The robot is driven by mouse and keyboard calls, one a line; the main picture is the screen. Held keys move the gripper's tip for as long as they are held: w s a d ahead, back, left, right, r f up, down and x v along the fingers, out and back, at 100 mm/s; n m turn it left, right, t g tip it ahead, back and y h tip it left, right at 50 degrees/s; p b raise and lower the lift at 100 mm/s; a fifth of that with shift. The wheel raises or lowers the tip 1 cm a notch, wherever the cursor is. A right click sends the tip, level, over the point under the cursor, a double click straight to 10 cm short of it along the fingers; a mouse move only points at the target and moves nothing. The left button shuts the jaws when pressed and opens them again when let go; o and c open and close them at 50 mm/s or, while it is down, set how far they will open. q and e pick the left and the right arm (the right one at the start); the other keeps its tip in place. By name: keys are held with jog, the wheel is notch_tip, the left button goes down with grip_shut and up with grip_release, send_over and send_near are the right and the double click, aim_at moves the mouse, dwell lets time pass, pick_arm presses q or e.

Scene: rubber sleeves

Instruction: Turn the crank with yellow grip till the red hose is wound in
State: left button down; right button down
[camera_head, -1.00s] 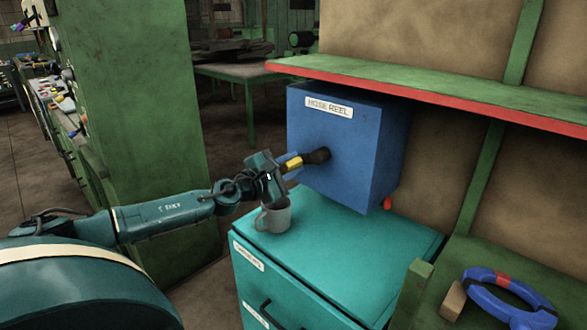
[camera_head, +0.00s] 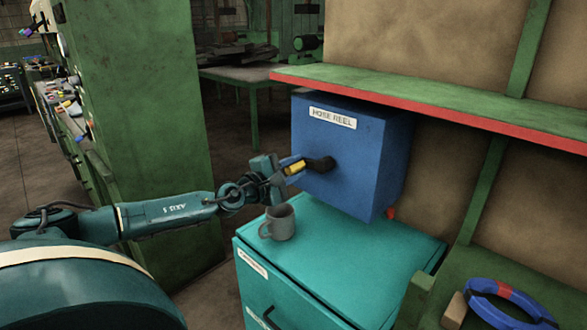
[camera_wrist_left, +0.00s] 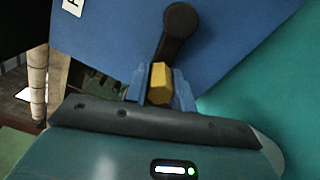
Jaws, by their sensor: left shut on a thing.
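The blue hose reel box (camera_head: 352,165) hangs under the green shelf and carries a "HOSE REEL" label. Its black crank arm (camera_head: 319,164) sticks out of the front face, with the yellow grip (camera_head: 294,168) at its end. My left gripper (camera_head: 288,168) is shut on the yellow grip. In the left wrist view the yellow grip (camera_wrist_left: 160,84) sits between the two blue fingers, and the crank arm (camera_wrist_left: 177,32) runs up from it. A small red end of the hose (camera_head: 390,213) shows below the box's right side. My right gripper is not in view.
A grey mug (camera_head: 279,223) stands on the teal cabinet (camera_head: 345,255), just below my left gripper. The green shelf (camera_head: 430,105) with a red edge runs above the box. A blue ring with a red band (camera_head: 500,300) and a wooden block (camera_head: 454,311) lie at lower right.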

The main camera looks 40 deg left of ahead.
pick_arm(q)
jog(key=c, duration=1.4)
grip_release()
jog(key=shift+o, duration=1.2)
jog(key=shift+s, duration=0.1)
